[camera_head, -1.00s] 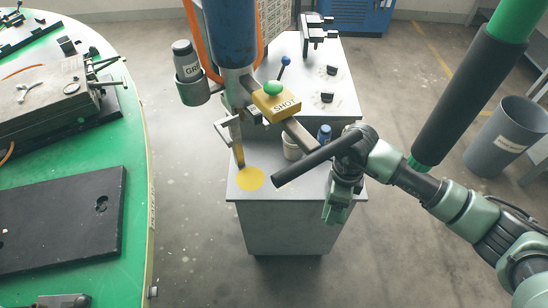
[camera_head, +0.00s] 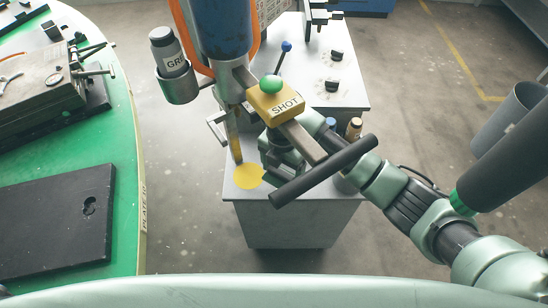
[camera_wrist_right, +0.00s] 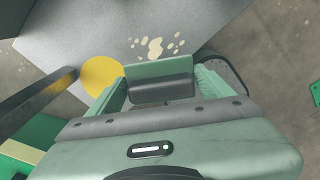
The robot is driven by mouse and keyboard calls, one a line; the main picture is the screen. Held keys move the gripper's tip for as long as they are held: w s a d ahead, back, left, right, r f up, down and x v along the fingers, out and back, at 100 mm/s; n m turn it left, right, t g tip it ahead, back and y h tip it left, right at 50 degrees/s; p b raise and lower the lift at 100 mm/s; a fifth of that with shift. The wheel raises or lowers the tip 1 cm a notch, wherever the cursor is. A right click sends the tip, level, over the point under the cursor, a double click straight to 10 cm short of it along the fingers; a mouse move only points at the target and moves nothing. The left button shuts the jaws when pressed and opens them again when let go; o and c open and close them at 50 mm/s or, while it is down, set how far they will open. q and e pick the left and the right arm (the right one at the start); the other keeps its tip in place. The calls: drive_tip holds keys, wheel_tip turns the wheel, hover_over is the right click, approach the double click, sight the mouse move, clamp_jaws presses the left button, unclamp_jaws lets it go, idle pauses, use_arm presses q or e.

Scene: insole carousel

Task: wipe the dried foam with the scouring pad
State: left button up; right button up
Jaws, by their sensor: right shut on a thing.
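My right gripper (camera_head: 276,156) is low over the near part of the grey cabinet top (camera_head: 318,204), behind a dark slanted bar. In the right wrist view the gripper (camera_wrist_right: 160,92) is shut on the scouring pad (camera_wrist_right: 160,70), a green layer with a dark grey block between the fingers. The dried foam (camera_wrist_right: 155,47) shows as several cream spots on the cabinet top, just beyond the pad. I cannot tell whether the pad touches the surface. In the head view the foam by the gripper is hidden. My left gripper is not in view.
A yellow disc (camera_head: 248,176) lies beside the gripper, under a nozzle (camera_head: 235,148). The yellow SHOT box (camera_head: 275,101) and the dark bar (camera_head: 325,172) hang over the gripper. A blue-capped jar and a tan-topped bottle (camera_head: 354,128) stand close behind. The green carousel (camera_head: 125,195) is at left.

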drive_tip(key=shift+w+a+r+t, duration=0.3)
drive_tip(key=shift+w+a+r, duration=0.35)
drive_tip(key=shift+w+r, duration=0.2)
drive_tip(key=shift+s+d+f+b, duration=0.1)
drive_tip(key=shift+f+b, duration=0.5)
drive_tip(key=shift+b, duration=0.2)
drive_tip(key=f+b, duration=0.1)
drive_tip(key=d+f+b, duration=0.1)
drive_tip(key=f, duration=0.1)
drive_tip(key=shift+s, duration=0.15)
drive_tip(key=shift+w+a+f+b, duration=0.4)
drive_tip(key=shift+f, duration=0.2)
drive_tip(key=shift+w+a+f+b, duration=0.35)
drive_tip(key=shift+w+a+f, duration=0.05)
drive_tip(key=shift+f, duration=0.2)
drive_tip(key=shift+s+a, duration=0.25)
drive_tip(key=shift+a, duration=0.05)
drive_tip(key=shift+s+a, duration=0.1)
drive_tip(key=shift+s, duration=0.1)
drive_tip(key=shift+f, duration=0.1)
drive_tip(key=shift+s+f, duration=0.1)
drive_tip(key=shift+f, duration=0.15)
